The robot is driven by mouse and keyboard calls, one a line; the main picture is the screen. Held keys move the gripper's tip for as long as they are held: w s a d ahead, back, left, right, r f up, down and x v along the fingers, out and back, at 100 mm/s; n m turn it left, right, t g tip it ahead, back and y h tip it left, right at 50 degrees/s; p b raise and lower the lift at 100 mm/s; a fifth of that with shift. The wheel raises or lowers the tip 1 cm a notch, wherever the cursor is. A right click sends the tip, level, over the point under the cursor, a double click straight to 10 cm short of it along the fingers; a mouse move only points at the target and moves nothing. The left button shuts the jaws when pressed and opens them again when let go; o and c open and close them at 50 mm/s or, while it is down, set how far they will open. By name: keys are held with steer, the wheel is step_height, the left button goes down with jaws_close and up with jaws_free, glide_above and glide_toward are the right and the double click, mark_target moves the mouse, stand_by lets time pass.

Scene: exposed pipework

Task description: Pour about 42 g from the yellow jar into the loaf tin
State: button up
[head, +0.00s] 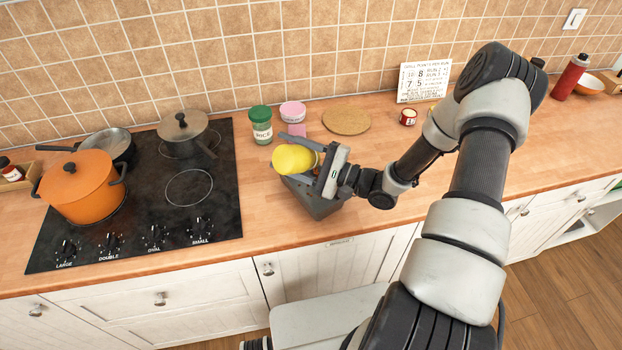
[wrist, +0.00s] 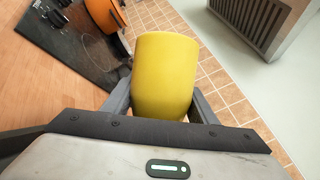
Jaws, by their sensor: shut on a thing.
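The yellow jar (head: 294,159) is held in my gripper (head: 310,160) above the counter, to the right of the hob. The jar lies tilted well over, its end toward the left. In the wrist view the yellow jar (wrist: 165,75) sits between the two grey fingers of my gripper (wrist: 160,104). A dark grey tin (head: 318,205), which looks like the loaf tin, stands on the counter below the jar and gripper. They hide much of it. The jar's mouth and contents, and the inside of the tin, cannot be seen clearly.
A green-lidded rice jar (head: 261,126) and a pink-lidded tub (head: 293,112) stand just behind. A round cork mat (head: 346,120) and a small red jar (head: 408,117) lie farther right. An orange pot (head: 82,187) is on the hob (head: 150,215). The counter at front right is clear.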

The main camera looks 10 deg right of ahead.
steer(key=shift+w+d+r+m+t, duration=0.2)
steer(key=shift+m+t, duration=0.1)
steer(key=shift+m, duration=0.2)
stand_by(1.5)
steer(key=shift+s+a, duration=0.1)
steer(key=f+n, duration=0.1)
steer(key=n, duration=0.1)
steer(key=a+f+n+g+h, duration=0.1)
steer(key=n, duration=0.1)
steer(key=s+a+f+n+b, duration=0.1)
steer(key=f+n, duration=0.1)
steer(key=shift+s+f+g+h, duration=0.1)
steer(key=shift+g+h, duration=0.3)
